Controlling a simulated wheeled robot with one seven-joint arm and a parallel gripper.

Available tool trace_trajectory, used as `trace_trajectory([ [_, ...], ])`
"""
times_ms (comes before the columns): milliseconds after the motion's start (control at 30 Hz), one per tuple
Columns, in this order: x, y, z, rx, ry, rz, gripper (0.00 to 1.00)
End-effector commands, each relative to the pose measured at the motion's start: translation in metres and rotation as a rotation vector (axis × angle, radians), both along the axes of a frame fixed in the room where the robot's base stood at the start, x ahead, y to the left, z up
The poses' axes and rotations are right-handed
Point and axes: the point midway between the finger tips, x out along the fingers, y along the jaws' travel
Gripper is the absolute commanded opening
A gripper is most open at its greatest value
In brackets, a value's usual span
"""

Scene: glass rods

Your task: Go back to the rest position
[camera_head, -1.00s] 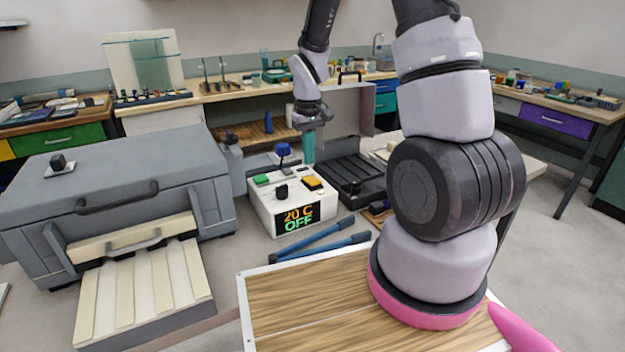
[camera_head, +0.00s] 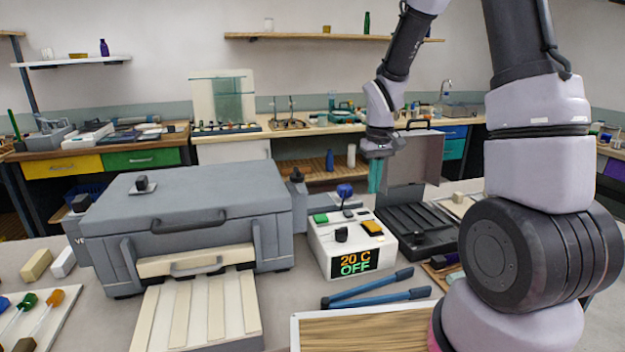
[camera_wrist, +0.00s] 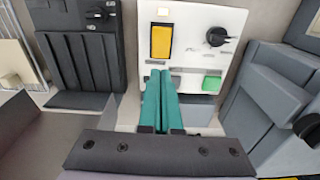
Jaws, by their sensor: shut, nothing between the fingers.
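My gripper (camera_head: 375,178) has two teal fingers pressed together with nothing between them. In the head view it hangs pointing down, behind the white control box and in front of the open case. In the wrist view the shut fingers (camera_wrist: 160,88) point toward the control box (camera_wrist: 190,50), apparently above its edge; I cannot tell the exact gap. The control box (camera_head: 330,242) has a green button, a yellow switch, black and blue knobs, and a display reading "20 C OFF".
A large grey kiln-like machine (camera_head: 195,207) with a slatted front tray stands left of the box. An open black case (camera_head: 410,228) lies to the right. Blue-handled tongs (camera_head: 375,290) lie in front, near a wooden board (camera_head: 365,330). Shelves and benches line the back wall.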

Motion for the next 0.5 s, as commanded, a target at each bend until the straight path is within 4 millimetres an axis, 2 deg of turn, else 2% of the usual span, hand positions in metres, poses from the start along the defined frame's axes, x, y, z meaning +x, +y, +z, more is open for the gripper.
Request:
trace_trajectory([
  [33,-0.003,-0.002,0.019,0.007,-0.029,-0.022,0.0],
  [200,-0.025,-0.009,0.087,0.045,-0.134,-0.13,0.0],
  [367,-0.057,-0.014,0.144,0.097,-0.233,-0.232,0.0],
  [500,-0.091,-0.018,0.185,0.153,-0.318,-0.316,0.0],
])
